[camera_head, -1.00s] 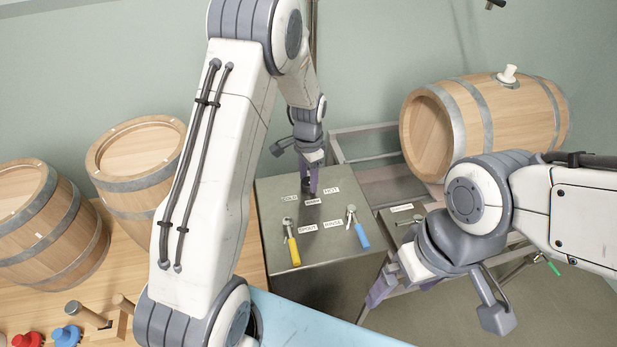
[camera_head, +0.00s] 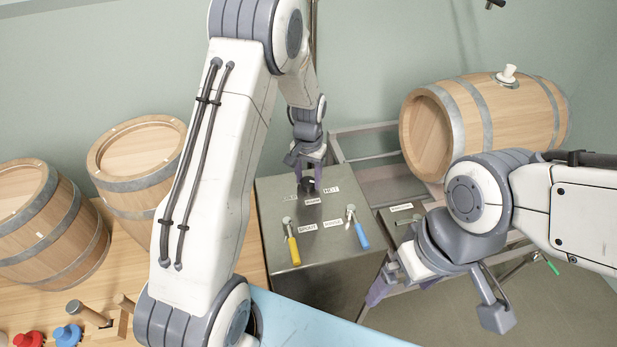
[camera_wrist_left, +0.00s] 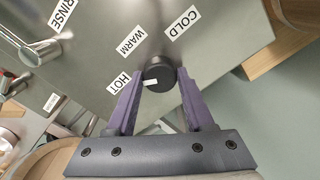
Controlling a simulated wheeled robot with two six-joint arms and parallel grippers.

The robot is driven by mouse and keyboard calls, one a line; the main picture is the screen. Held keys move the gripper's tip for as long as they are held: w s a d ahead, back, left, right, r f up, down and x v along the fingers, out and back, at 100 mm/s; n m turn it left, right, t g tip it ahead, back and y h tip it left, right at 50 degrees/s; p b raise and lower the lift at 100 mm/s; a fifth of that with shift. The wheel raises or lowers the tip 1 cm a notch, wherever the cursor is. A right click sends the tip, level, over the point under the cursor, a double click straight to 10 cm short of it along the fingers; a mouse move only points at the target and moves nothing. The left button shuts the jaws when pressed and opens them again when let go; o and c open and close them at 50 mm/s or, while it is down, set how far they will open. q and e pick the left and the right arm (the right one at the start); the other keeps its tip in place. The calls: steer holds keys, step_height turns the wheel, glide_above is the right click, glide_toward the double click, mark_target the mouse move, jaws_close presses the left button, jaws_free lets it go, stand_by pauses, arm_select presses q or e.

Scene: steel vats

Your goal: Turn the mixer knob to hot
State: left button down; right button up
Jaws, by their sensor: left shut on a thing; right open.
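The dark mixer knob (camera_wrist_left: 160,72) stands on the steel vat's top (camera_head: 275,235), with COLD (camera_wrist_left: 181,24), WARM (camera_wrist_left: 132,42) and HOT (camera_wrist_left: 118,83) labels around it. Its white mark faces left toward HOT in the left wrist view. My left gripper (camera_head: 308,184) is shut on the knob from above, one purple finger on either side; its fingertips also show in the left wrist view (camera_wrist_left: 160,82). In the head view the fingers partly hide the knob. My right gripper (camera_head: 392,290) is open and empty, to the right of the vat.
A yellow-handled lever (camera_head: 292,247) and a blue-handled lever (camera_head: 360,234) are on the vat top, near the SPOUT (camera_head: 307,229) and RINSE (camera_head: 333,223) labels. A barrel (camera_head: 480,125) lies on a rack at right. Two barrels (camera_head: 135,160) stand at left.

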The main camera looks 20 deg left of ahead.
mark_target(308, 181)
stand_by(0.4)
arm_select(q)
steer(key=shift+c, duration=1.4)
jaws_free()
step_height(308, 181, up, 11)
steer(key=b, duration=0.1)
steer(key=shift+f+b, duration=0.2)
steer(key=shift+b, duration=0.1)
